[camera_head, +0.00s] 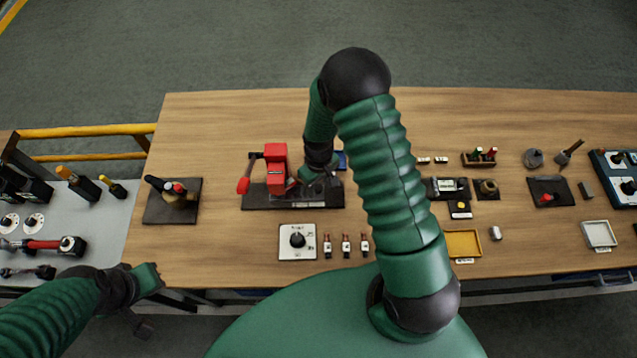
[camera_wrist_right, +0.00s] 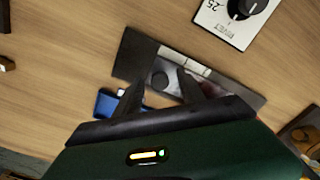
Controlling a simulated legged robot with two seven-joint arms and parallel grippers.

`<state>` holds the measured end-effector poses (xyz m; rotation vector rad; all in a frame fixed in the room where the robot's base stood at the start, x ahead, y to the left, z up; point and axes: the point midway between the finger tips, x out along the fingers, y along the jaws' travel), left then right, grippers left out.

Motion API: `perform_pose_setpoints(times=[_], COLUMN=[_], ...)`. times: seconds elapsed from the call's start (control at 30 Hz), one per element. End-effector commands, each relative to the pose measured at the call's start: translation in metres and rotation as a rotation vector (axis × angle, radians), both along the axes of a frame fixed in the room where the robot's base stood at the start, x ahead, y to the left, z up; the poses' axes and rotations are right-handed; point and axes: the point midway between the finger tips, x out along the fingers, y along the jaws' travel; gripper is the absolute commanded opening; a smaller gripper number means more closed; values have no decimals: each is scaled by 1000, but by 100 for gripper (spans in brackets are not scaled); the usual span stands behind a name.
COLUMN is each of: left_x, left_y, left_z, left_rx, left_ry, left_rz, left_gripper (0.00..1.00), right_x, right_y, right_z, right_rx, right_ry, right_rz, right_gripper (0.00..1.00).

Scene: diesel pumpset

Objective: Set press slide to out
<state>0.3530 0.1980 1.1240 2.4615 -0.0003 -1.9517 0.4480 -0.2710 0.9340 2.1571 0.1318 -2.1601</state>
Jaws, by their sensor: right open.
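The red press (camera_head: 276,160) stands on a long black base (camera_head: 262,198) in the middle of the wooden table. My right gripper (camera_head: 320,176) is low over the right part of this base, beside the red press. In the right wrist view its two dark fingers (camera_wrist_right: 163,92) are open. A pale metal slide plate (camera_wrist_right: 200,70) and a round dark knob (camera_wrist_right: 160,80) lie on the base between and beyond the fingertips. I cannot tell whether the fingers touch the knob. My left gripper (camera_head: 148,281) is at the table's front left edge, its jaws unclear.
A blue block (camera_wrist_right: 106,104) lies close beside the base, near one finger. A white dial plate (camera_head: 298,241) and several small red-and-white pieces (camera_head: 346,245) lie in front of the press. A yellow tray (camera_head: 463,243) is to the right. My right arm hides part of the table.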

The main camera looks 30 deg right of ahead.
Motion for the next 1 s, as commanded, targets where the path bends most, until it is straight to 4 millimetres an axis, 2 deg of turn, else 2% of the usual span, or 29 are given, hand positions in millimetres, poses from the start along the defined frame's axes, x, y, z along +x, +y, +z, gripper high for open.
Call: perform_pose_setpoints(times=[0.17,0.5,1.0], left_x=[0,0,0], left_y=[0,0,0], left_z=[0,0,0], left_rx=[0,0,0], left_ry=[0,0,0], left_rz=[0,0,0], left_gripper=[0,0,0], right_x=[1,1,1], right_y=[0,0,0], right_z=[0,1,1], right_rx=[0,-1,-1], right_ry=[-1,-1,-2], right_rz=[0,0,0], right_gripper=[45,1,0])
